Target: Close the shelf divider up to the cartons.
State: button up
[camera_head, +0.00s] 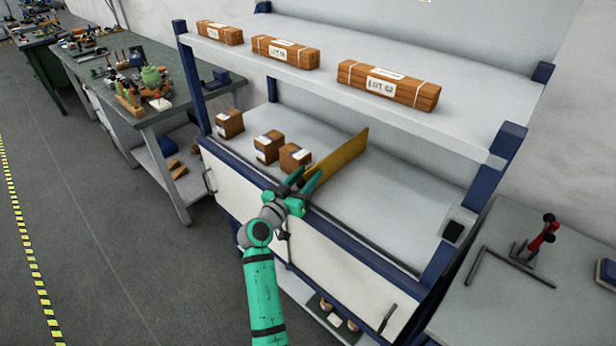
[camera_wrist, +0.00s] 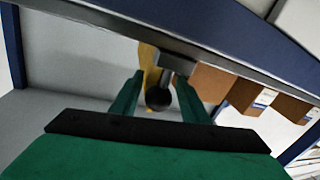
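The shelf divider (camera_head: 340,157) is a yellow upright panel on the grey middle shelf. Three brown cartons stand in a row to its left: the near one (camera_head: 294,157), the middle one (camera_head: 268,147) and the far one (camera_head: 230,123). A small gap seems to separate the divider from the near carton. My gripper (camera_head: 304,178) is at the divider's front end, by the shelf's front edge. In the wrist view my gripper (camera_wrist: 158,82) is open, its green fingers either side of a dark round knob (camera_wrist: 158,98). The divider (camera_wrist: 150,62) shows behind, with cartons (camera_wrist: 210,83) to the right.
The upper shelf (camera_head: 455,105) overhangs the middle shelf and carries long brown bundles (camera_head: 388,84). Blue posts (camera_head: 192,75) bound the rack. The shelf right of the divider is clear (camera_head: 390,200). A cluttered bench (camera_head: 175,100) stands left, and a grey table (camera_head: 490,310) right.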

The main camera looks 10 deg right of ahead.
aim_at(298, 187)
jog(key=shift+d, duration=0.2)
jog(key=shift+s+a, duration=0.1)
jog(key=shift+s, duration=0.05)
jog(key=v, duration=1)
jog(key=shift+s+a, duration=0.2)
jog(key=shift+a, duration=0.05)
jog(key=w+d+m, duration=0.4)
jog(key=w, duration=0.1)
jog(key=shift+w+d+m, duration=0.3)
jog(key=shift+d, duration=0.1)
dwell(0.4)
grip_shut()
jog(key=shift+w, duration=0.1)
